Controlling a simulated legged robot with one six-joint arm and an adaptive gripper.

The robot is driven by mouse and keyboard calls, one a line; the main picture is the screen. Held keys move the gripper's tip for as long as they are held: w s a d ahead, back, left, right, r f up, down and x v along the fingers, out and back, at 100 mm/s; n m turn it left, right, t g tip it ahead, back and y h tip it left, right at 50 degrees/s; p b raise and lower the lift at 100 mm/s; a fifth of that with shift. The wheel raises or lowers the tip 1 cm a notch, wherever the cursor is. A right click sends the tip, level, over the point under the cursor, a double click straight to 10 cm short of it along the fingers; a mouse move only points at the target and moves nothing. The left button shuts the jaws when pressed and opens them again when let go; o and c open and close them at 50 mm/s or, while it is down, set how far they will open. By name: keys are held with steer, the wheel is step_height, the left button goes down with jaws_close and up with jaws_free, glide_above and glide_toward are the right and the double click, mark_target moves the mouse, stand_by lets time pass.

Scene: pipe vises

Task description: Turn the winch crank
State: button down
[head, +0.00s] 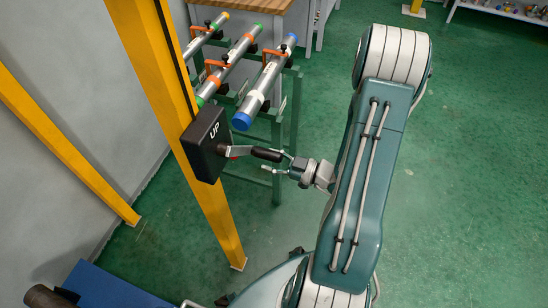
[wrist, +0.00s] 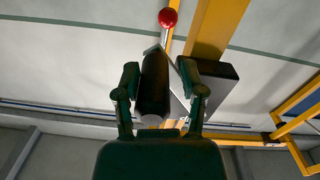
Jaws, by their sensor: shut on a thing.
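The winch is a black box (head: 206,143) marked "UP" on a yellow post. Its grey crank arm (head: 238,151) reaches right to a dark cylindrical handle (head: 267,154). My gripper (head: 275,161) is at the handle's right end, with the arm coming from the right. In the wrist view, the handle (wrist: 153,88) lies lengthwise between the two fingers of my gripper (wrist: 158,72), which is shut on it. The crank arm (wrist: 178,82) and the black box (wrist: 218,85) show partly behind the right finger.
The yellow post (head: 165,80) stands left of my arm, with a slanted yellow brace (head: 65,145) beside the wall. A green rack (head: 290,110) holds several pipes just behind the crank. A red ball (wrist: 168,17) shows beyond the handle. Green floor (head: 470,180) is clear at right.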

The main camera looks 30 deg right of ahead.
steer(key=shift+s+a+r+y, duration=0.3)
steer(key=shift+a+r, duration=0.05)
steer(key=shift+a, duration=0.1)
steer(key=shift+c, duration=1.8)
jaws_free()
steer(key=shift+s+a+r, duration=0.1)
steer(key=shift+a, duration=0.15)
steer(key=shift+d+f, duration=0.25)
steer(key=shift+d, duration=0.5)
steer(key=shift+a+v, duration=0.25)
steer(key=shift+v, duration=5.45)
steer(key=shift+s, duration=0.2)
